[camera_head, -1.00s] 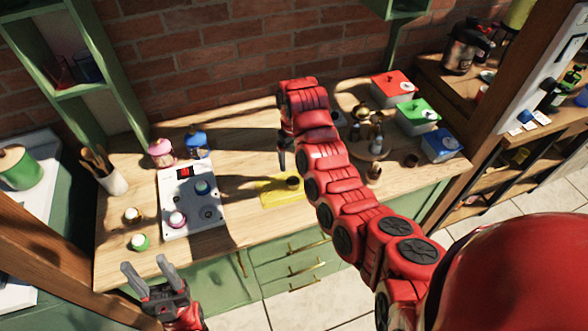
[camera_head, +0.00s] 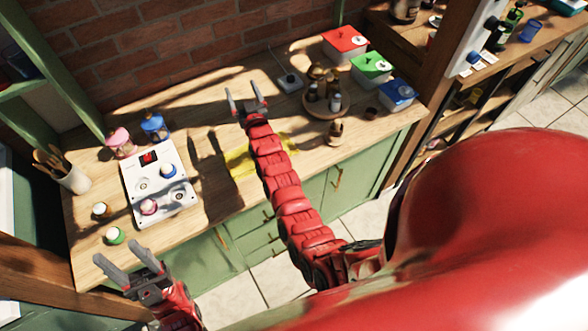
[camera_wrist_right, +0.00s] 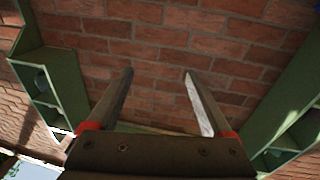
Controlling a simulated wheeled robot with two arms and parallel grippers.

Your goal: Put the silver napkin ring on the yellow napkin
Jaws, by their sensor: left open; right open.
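The yellow napkin (camera_head: 238,163) lies on the wooden table, partly covered from view by my right arm. I cannot make out the silver napkin ring with certainty; part of the napkin and table is hidden behind the arm. My right gripper (camera_head: 247,101) is open and empty, reaching past the napkin toward the brick wall. In the right wrist view, its two fingers (camera_wrist_right: 159,95) stand apart with only bricks between them. My left gripper (camera_head: 130,262) is open and empty at the table's front left corner, well away from the napkin.
A white panel (camera_head: 146,208) with knobs stands left of the napkin, near pink (camera_head: 120,142) and blue (camera_head: 154,127) jars. A round tray (camera_head: 323,112) with shakers, a small brown object (camera_head: 335,132) and lidded red, green and blue boxes (camera_head: 345,45) are at right.

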